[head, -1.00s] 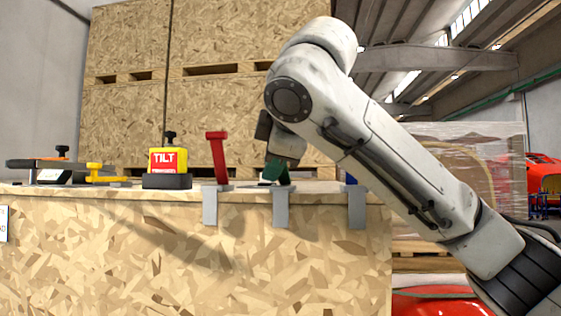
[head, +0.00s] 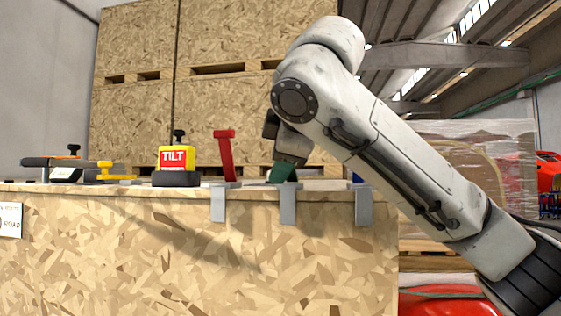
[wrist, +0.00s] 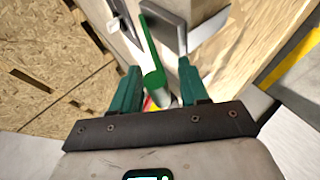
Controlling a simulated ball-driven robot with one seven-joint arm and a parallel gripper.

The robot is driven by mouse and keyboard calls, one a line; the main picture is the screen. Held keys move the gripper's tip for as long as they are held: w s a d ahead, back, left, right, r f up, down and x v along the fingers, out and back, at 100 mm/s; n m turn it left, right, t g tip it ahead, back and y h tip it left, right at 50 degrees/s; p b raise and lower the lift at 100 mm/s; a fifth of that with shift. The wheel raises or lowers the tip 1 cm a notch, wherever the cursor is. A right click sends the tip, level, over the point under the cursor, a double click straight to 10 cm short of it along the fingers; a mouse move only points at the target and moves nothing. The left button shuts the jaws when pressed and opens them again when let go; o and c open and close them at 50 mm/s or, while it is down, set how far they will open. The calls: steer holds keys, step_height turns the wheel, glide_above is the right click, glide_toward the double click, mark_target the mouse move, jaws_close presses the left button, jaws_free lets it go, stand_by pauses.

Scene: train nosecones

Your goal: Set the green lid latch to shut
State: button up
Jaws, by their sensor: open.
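The green latch lever (wrist: 151,50) shows in the wrist view as a bright green bar beside a grey metal bracket. My gripper (wrist: 160,78) is open, its two dark green fingers on either side of the lever's near end. I cannot tell whether either finger touches it. In the head view my gripper (head: 283,172) points down just above the crate edge, over the middle grey bracket (head: 288,204). There the green lever cannot be told apart from my green fingers.
A red lever (head: 224,155) stands upright on the bracket to the left. A blue part (head: 358,179) shows on the right bracket, partly behind my arm. A yellow TILT box (head: 176,160) and a yellow clamp (head: 107,172) sit on the wooden crate (head: 130,245) further left.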

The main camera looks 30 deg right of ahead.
steer(key=b+v, duration=0.2)
steer(key=v, duration=0.8)
steer(key=shift+s+r, duration=0.15)
steer(key=shift+s, duration=0.1)
